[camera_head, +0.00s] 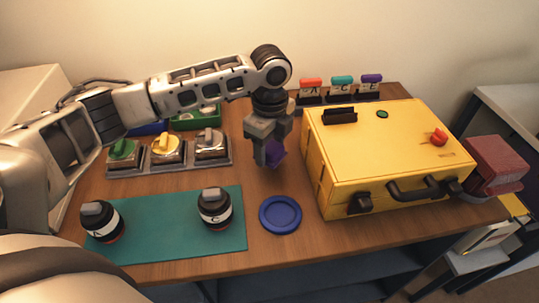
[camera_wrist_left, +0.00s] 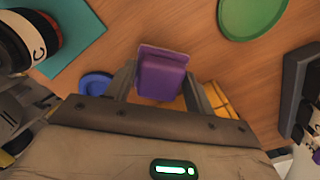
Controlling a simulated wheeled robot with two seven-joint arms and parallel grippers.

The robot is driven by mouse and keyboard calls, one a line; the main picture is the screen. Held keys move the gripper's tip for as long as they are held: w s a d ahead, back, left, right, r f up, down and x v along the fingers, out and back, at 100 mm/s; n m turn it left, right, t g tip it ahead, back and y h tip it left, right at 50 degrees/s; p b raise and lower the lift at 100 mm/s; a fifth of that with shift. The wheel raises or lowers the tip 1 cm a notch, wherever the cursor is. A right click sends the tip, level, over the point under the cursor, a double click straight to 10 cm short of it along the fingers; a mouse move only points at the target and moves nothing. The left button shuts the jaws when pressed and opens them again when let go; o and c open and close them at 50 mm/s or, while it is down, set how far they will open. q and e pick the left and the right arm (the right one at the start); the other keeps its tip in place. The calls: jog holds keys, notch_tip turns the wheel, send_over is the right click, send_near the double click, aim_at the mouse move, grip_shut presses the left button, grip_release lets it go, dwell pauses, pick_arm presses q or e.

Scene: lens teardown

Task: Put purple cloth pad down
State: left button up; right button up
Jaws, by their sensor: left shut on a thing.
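My left gripper (camera_head: 270,160) hangs over the wooden table, between the teal mat and the yellow case. It is shut on the purple cloth pad (camera_head: 275,155), which shows between the fingers in the left wrist view (camera_wrist_left: 162,78). The pad appears to be held above the table, just behind a round blue dish (camera_head: 280,214); part of the dish also shows in the left wrist view (camera_wrist_left: 95,84). The pad's far side is hidden by the fingers. I do not make out my right gripper.
The yellow case (camera_head: 385,150) stands close on the right. A teal mat (camera_head: 165,235) holds two black-and-white lens parts (camera_head: 214,208). A green round dish (camera_wrist_left: 252,12) shows in the wrist view. Bare wood surrounds the blue dish.

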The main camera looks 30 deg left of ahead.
aim_at(269, 157)
pick_arm(q)
jog(key=shift+w+a+f, duration=0.15)
jog(key=shift+w+f, duration=0.05)
jog(key=shift+f, duration=1.7)
jog(key=o, duration=0.9)
jog(key=shift+f, duration=0.15)
jog(key=shift+o, duration=0.2)
notch_tip(269, 157, up, 12)
jog(key=shift+r, duration=0.2)
